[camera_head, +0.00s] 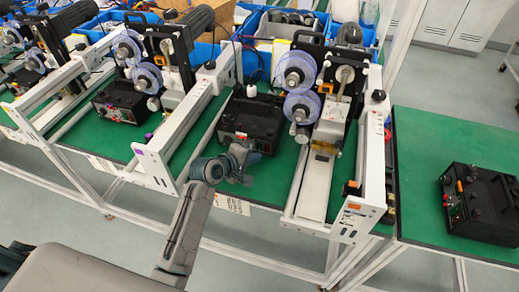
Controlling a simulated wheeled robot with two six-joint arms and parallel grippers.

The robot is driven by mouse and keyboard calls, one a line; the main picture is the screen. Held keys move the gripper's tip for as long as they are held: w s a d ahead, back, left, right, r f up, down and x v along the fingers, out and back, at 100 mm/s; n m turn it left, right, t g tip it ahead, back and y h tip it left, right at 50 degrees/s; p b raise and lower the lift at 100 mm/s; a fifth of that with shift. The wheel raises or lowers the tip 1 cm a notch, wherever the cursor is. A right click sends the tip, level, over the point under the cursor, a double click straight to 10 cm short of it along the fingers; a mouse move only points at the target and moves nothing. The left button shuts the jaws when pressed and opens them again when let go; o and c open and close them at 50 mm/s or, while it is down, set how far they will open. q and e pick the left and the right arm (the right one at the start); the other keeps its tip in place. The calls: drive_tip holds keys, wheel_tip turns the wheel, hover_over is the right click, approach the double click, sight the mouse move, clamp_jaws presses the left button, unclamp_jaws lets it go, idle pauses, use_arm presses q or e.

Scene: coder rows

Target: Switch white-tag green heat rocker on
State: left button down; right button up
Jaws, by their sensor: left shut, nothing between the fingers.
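Three black control boxes show: one at the left (120,103), one in the middle (254,118) and one at the right (484,203). Their front panels carry small coloured parts. I cannot make out a white tag or tell which part is the green heat rocker. My left gripper (243,166) is shut and empty, just in front of the middle box's front panel. It hides part of that panel, and I cannot tell whether it touches. My right gripper is not in view.
White-framed coder machines with clear blue reels (301,106) stand beside the boxes on green table tops (422,140). The white rail (178,130) left of my gripper is close. Blue bins (205,52) line the back. Grey floor is free in front.

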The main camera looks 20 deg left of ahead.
use_arm(q)
drive_tip(key=shift+w, duration=0.1)
drive_tip(key=shift+w+p, duration=0.3)
drive_tip(key=shift+p, duration=0.1)
drive_tip(key=shift+w, duration=0.4)
idle(0.7)
drive_tip(key=shift+s, duration=0.1)
drive_tip(key=shift+s+p, duration=0.1)
drive_tip(key=shift+p, duration=0.25)
drive_tip(key=shift+s+p, duration=0.4)
drive_tip(key=shift+s, duration=0.25)
